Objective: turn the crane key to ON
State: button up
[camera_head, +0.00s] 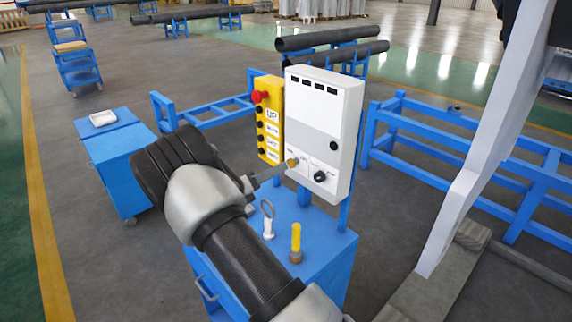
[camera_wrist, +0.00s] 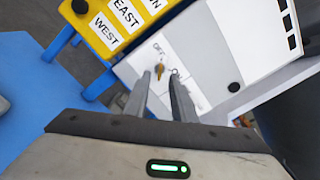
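The crane key (camera_head: 292,162) is a small brass-coloured piece low on the front of a white-grey control panel (camera_head: 322,115). It also shows in the wrist view (camera_wrist: 159,71), below small lettering that seems to read OFF. My gripper (camera_head: 274,173) is at the panel's lower left, pointing at the key. In the wrist view my gripper (camera_wrist: 160,80) is open, and the key shows in the gap between its two fingertips. I cannot tell whether either finger touches it. The key's exact setting is too small to read.
A yellow button box (camera_head: 268,120) with a red button stands left of the panel. Black knobs (camera_head: 320,176) sit right of the key. A blue cabinet (camera_head: 325,255) below holds a ring-topped white piece (camera_head: 268,222) and a yellow-topped piece (camera_head: 296,240). A blue cart (camera_head: 125,165) stands left.

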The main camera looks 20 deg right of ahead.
aim_at(293, 163)
jog(key=shift+x, duration=2.25)
grip_shut()
